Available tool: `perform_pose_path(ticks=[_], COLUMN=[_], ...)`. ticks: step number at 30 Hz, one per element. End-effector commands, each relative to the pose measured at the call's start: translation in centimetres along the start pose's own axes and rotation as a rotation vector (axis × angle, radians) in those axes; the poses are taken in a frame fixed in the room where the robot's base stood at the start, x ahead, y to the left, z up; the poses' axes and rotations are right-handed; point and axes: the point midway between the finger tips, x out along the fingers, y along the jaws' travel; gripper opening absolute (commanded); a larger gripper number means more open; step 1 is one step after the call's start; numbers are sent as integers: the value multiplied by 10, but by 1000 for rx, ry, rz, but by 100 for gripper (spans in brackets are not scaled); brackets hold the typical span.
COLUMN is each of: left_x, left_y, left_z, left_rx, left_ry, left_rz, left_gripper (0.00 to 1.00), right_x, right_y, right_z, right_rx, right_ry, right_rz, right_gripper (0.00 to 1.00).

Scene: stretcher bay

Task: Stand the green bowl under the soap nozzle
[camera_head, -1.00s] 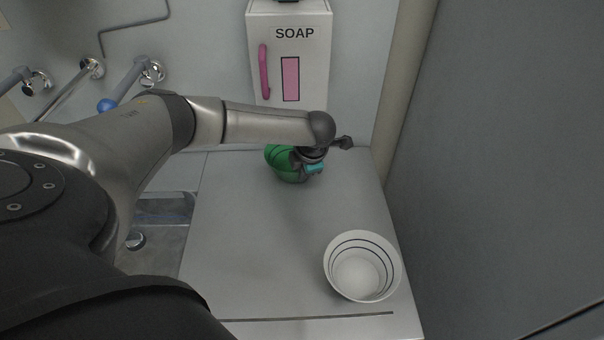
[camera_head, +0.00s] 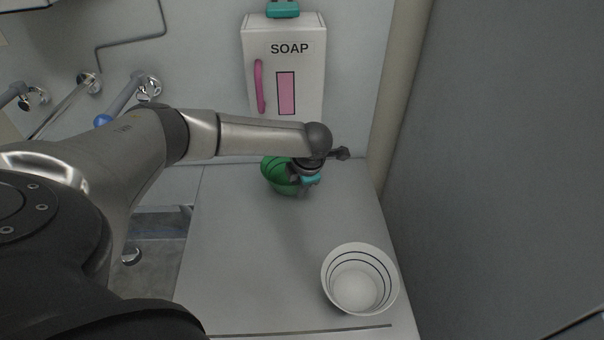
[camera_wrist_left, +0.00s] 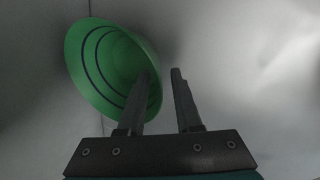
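The green bowl (camera_head: 272,175) stands on the grey counter (camera_head: 245,240) near the back wall, below the soap dispenser (camera_head: 312,80), and is partly covered by my left gripper (camera_head: 304,186). In the left wrist view the green bowl (camera_wrist_left: 92,60) shows dark rings inside. My left gripper (camera_wrist_left: 161,72) is open there. One finger overlaps the bowl's inside and the other is just outside its wall, with a gap. The white dispenser is marked SOAP, with a pink window and a pink handle. I cannot make out its nozzle. My right gripper is not in view.
A white bowl (camera_head: 358,283) with dark rings stands at the counter's front right. A teal piece (camera_head: 283,9) is at the dispenser's top. A tall grey panel (camera_head: 490,170) bounds the right side. Rails are on the wall at left. The counter's middle is clear.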

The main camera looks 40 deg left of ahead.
Motion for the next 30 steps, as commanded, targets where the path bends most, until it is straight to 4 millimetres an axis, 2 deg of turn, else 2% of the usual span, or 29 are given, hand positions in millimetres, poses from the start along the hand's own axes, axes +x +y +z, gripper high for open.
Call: perform_pose_path(ticks=[9,15,21,30], left_x=[-63,-97,-111,-112], left_y=[2,1,1,1], left_z=[1,1,0,0], left_rx=[0,-2,-1,-1], left_ry=[-6,-4,-1,0], left_rz=[1,1,1,0], left_gripper=[33,33,33,33], right_x=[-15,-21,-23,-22], right_y=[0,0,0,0], right_z=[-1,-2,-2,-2], right_rx=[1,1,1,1], right_ry=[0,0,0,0], right_rz=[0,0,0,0], right_gripper=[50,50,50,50])
